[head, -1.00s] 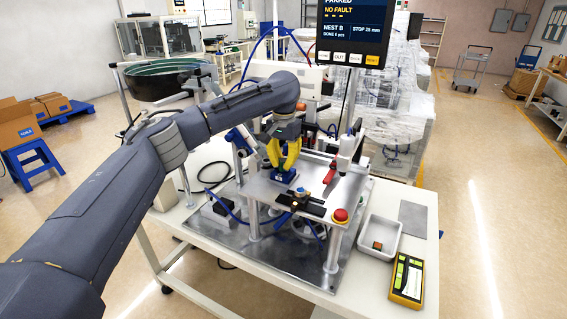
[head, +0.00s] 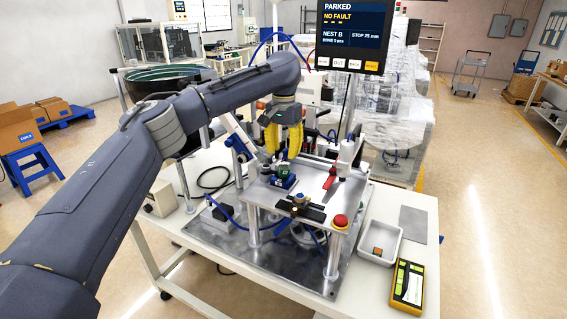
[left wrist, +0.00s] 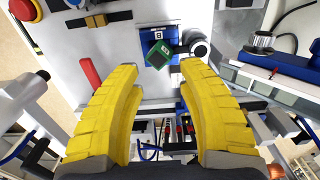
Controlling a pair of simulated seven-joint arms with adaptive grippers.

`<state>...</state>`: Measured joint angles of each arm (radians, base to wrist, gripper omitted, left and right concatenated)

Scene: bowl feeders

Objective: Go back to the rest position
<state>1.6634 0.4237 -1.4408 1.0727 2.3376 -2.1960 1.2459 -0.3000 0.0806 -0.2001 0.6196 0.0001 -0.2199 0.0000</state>
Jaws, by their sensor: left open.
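My left gripper (head: 281,152), with yellow fingers, is open and empty above the metal fixture plate (head: 318,181). In the left wrist view its fingers (left wrist: 160,78) stand wide apart. Between and beyond them is a blue nest block (left wrist: 147,38) marked B, with a small green square part (left wrist: 160,53) turned askew over it. The fingers do not touch the part. In the head view the blue nest (head: 281,184) is below the fingertips. I cannot tell whether the part is fully seated. My right gripper is not in view.
A red lever clamp (head: 330,177), a black clamp bar (head: 300,206) and a red button (head: 340,221) are on the plate. A white tray (head: 396,232) with a small part and a yellow meter (head: 407,284) lie right. A screen (head: 350,35) reading "PARKED, NO FAULT" hangs behind.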

